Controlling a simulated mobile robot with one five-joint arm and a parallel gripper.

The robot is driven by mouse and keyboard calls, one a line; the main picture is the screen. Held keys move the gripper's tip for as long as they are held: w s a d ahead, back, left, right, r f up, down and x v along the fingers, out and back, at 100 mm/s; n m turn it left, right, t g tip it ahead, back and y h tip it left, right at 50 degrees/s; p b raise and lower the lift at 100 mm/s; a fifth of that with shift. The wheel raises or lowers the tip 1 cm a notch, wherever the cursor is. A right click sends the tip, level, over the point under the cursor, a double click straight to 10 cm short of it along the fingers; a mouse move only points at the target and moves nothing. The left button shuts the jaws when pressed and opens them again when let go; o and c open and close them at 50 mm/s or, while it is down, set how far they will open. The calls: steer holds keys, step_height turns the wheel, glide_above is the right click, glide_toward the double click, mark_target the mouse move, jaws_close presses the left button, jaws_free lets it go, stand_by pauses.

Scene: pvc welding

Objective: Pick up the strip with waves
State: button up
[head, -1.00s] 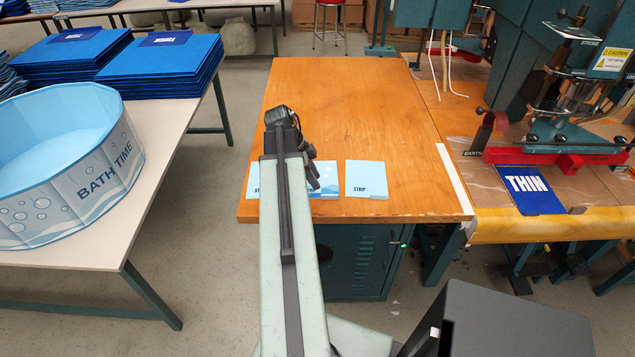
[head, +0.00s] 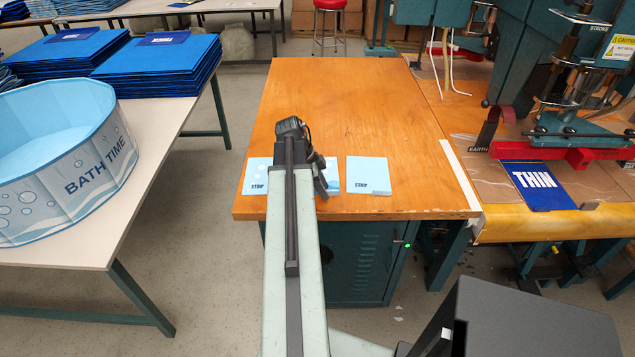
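Three light-blue strips lie in a row near the front edge of the wooden table. The middle strip, with waves (head: 333,173), is mostly hidden behind my arm; only its right side shows. The left strip (head: 257,174) carries the word STRIP and shows to the left of my arm. The right strip (head: 368,172) is plain light blue with the word STRIP and lies clear of my arm. My gripper (head: 319,185) is dark and appears in front of the middle strip. Its fingers overlap in this view, so I cannot tell its opening, its height or any contact.
The wooden table (head: 340,105) is bare behind the strips. A BATH TIME tub (head: 70,170) and blue stacks (head: 160,68) are on the left table.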

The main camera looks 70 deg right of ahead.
jaws_close()
stand_by(1.4)
